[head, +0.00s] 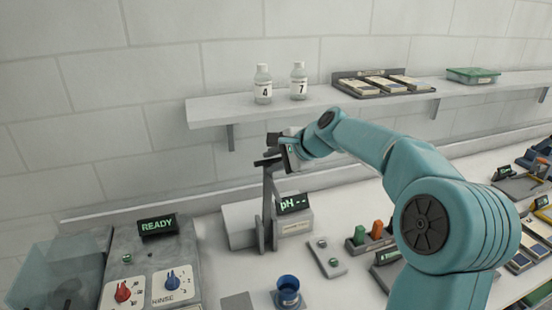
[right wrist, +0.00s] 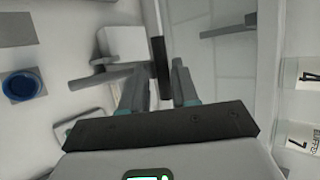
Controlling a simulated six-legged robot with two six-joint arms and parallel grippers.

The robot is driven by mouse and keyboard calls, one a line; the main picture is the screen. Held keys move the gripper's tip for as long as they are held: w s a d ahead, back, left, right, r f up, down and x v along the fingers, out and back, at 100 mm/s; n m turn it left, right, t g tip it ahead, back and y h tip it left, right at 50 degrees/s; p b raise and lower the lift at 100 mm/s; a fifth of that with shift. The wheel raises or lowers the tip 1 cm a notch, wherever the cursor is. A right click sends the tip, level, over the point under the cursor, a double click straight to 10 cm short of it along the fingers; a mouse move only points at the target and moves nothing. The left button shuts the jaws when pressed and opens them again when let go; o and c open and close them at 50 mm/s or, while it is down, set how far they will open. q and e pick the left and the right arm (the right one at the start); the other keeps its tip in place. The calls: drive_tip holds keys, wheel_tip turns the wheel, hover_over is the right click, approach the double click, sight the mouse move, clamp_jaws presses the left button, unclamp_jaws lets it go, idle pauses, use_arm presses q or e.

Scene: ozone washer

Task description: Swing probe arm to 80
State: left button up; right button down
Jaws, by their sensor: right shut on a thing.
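The pH meter (head: 297,224) stands on the bench with a lit display reading "pH --". A grey upright post (head: 263,212) rises at its left side, with the probe arm's dark bar (head: 267,162) at the top. My right gripper (head: 277,154) is at that bar, below the shelf. In the right wrist view, the dark handle (right wrist: 160,60) lies between the two fingers of the right gripper (right wrist: 161,78), which is shut on it. Any angle scale is too small to read. My left gripper is not in view.
A blue cup (head: 288,289) stands in front of the meter; it also shows in the right wrist view (right wrist: 21,83). A wall shelf (head: 225,108) holds bottles marked 4 (head: 263,85) and 7 (head: 299,82). A READY panel (head: 157,226) with knobs stands left.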

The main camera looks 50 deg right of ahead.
drive_tip(key=shift+w+d+r, duration=0.15)
drive_tip(key=shift+r, duration=0.25)
drive_tip(key=shift+w+d+r, duration=0.15)
drive_tip(key=shift+r, duration=0.2)
drive_tip(key=c, duration=1.1)
unclamp_jaws()
drive_tip(key=shift+w+f, duration=0.25)
drive_tip(key=shift+w, duration=0.1)
drive_tip(key=shift+s, duration=0.1)
drive_tip(key=shift+f, duration=0.1)
